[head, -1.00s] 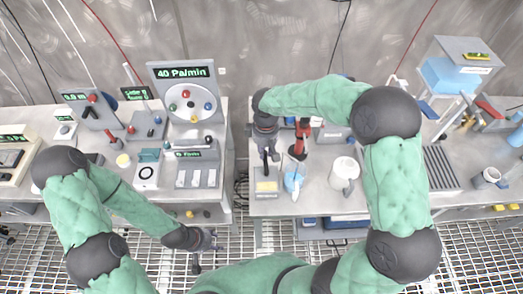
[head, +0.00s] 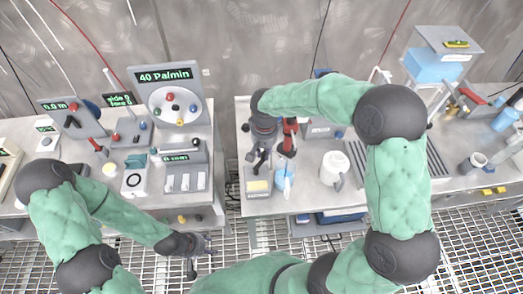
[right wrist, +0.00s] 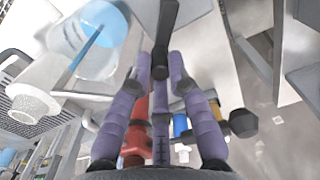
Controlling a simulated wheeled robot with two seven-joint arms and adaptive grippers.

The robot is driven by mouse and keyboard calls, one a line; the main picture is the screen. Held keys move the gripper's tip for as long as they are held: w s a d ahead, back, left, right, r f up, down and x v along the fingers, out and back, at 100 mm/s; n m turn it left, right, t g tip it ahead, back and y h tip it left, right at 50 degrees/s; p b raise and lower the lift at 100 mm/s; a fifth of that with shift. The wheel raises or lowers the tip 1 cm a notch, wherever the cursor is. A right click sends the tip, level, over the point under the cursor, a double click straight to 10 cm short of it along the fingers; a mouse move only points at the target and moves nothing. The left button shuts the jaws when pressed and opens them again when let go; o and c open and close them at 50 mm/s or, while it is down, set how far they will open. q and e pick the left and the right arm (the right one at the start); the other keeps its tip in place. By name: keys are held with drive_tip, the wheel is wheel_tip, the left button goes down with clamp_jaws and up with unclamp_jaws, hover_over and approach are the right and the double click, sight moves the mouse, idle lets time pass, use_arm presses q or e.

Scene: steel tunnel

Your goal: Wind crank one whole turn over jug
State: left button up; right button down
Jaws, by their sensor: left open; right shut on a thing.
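The crank's dark handle (right wrist: 163,45) shows between the fingers of my right gripper (right wrist: 162,75) in the right wrist view. That gripper (head: 259,163) is shut on it, in front of the red pump body (head: 289,138); the red body also shows in the right wrist view (right wrist: 138,115). The clear jug (head: 283,182) with blue liquid stands on the bench just right of the gripper. It shows at the upper left of the right wrist view (right wrist: 92,50). My left gripper (head: 204,246) is open and empty, low over the grating in front of the left bench.
A white jug (head: 333,167) stands right of the clear one. A display panel (head: 168,95) stands on the left bench. A gap separates the benches. A raised blue tank (head: 437,65) is at the right.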

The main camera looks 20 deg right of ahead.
drive_tip(key=shift+d+m, duration=0.2)
drive_tip(key=shift+m, duration=0.2)
drive_tip(key=shift+s+r, duration=0.1)
drive_tip(key=c, duration=1.2)
unclamp_jaws()
drive_tip(key=shift+o, duration=0.2)
wheel_tip(320, 180, up, 12)
drive_tip(key=shift+s, duration=0.1)
